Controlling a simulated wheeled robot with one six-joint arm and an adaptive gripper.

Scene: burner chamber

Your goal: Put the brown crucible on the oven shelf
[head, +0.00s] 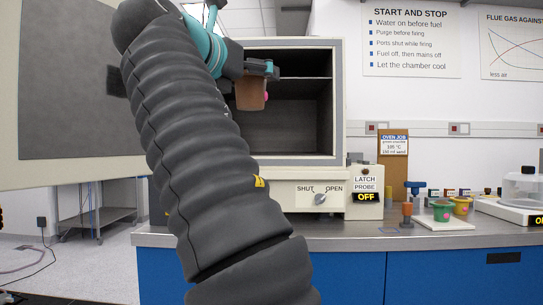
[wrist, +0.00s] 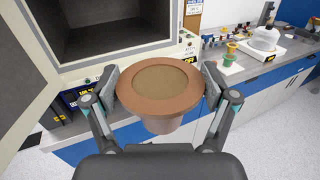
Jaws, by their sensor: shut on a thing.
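The brown crucible (wrist: 160,118) is between the two fingers of my gripper (wrist: 160,92) in the wrist view. The fingers press on its rim from both sides, and it looks upright, with tan contents inside. In the head view the crucible (head: 250,93) hangs from my gripper (head: 262,70) in front of the open oven (head: 340,100). The oven shelf (head: 305,78) shows as a thin horizontal line across the upper part of the chamber. My arm covers the left side of the oven in the head view. The oven chamber also shows in the wrist view (wrist: 110,25).
The oven door (wrist: 25,75) stands swung open to the left. The oven rests on a grey counter (head: 340,240) with blue cabinets. A latch probe box (head: 364,192) reading OFF stands right of it. Small pots (head: 442,210) and a balance (head: 520,195) are farther right.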

